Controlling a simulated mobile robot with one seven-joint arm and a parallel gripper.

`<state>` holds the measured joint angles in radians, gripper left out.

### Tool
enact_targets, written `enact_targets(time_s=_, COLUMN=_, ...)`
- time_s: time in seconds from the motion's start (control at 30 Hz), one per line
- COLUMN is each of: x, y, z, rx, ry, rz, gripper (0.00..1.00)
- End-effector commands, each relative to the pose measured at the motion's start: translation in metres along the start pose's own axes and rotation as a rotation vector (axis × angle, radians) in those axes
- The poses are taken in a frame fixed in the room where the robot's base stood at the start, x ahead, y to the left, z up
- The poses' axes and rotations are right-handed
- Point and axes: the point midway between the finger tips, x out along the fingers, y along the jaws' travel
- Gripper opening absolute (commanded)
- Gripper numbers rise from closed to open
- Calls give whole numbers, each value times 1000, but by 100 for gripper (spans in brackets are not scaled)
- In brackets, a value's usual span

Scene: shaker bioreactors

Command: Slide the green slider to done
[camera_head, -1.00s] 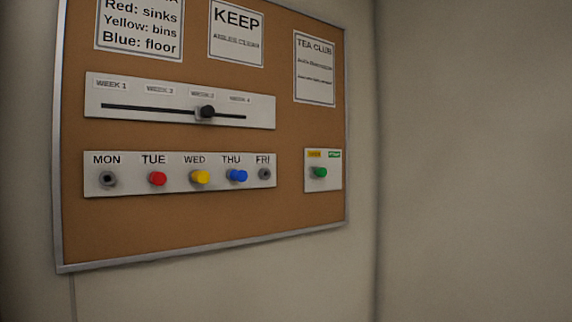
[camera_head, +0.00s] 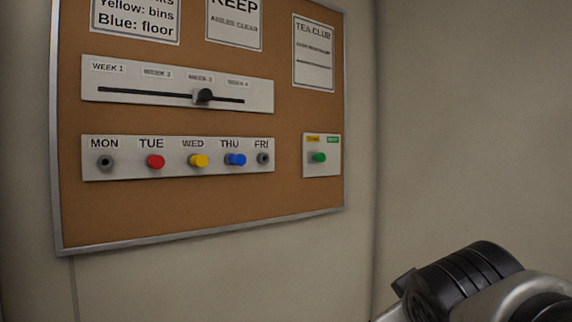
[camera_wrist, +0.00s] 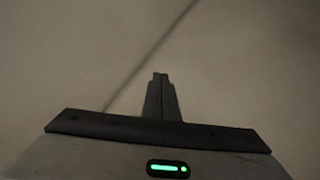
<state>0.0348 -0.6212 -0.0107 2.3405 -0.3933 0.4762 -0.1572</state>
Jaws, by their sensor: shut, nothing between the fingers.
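The green slider (camera_head: 319,157) is a small green knob on a white plate (camera_head: 312,170) at the right side of the cork board. The knob sits nearer the left of the plate. My gripper (camera_wrist: 160,77) is shut and empty in the wrist view, facing a bare wall and a corner line. In the head view only part of my arm shows at the lower right, apart from the board.
The cork board (camera_head: 180,215) carries a week slider panel (camera_head: 150,83) with a black knob (camera_head: 204,95). Below it is a day strip (camera_head: 130,170) with red, yellow and blue pegs. Paper notices hang above. The wall right of the board is bare.

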Motion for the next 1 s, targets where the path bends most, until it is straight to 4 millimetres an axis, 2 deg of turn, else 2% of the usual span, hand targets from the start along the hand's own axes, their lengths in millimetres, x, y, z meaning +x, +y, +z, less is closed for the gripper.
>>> enact_targets(time_s=0.03, x=6, y=23, z=-34, rx=-118, ry=94, rz=70, gripper=0)
enact_targets(time_s=0.1, x=6, y=49, z=-87, rx=-312, ry=237, rz=166, gripper=0)
enact_targets(time_s=0.17, x=2, y=62, z=-130, rx=-482, ry=351, rz=238, gripper=0)
enact_targets(time_s=0.2, x=-2, y=66, z=-156, rx=-592, ry=423, rz=278, gripper=0)
enact_targets(time_s=0.3, x=-12, y=62, z=-206, rx=-845, ry=577, rz=352, gripper=0)
enact_targets(time_s=0.4, x=-20, y=49, z=-237, rx=-1049, ry=694, rz=393, gripper=0)
enact_targets(time_s=0.5, x=-24, y=35, z=-253, rx=-1185, ry=773, rz=410, gripper=0)
enact_targets(time_s=0.6, x=-28, y=27, z=-259, rx=-1260, ry=815, rz=417, gripper=0)
enact_targets(time_s=1.0, x=-28, y=24, z=-262, rx=-1284, ry=830, rz=418, gripper=0)
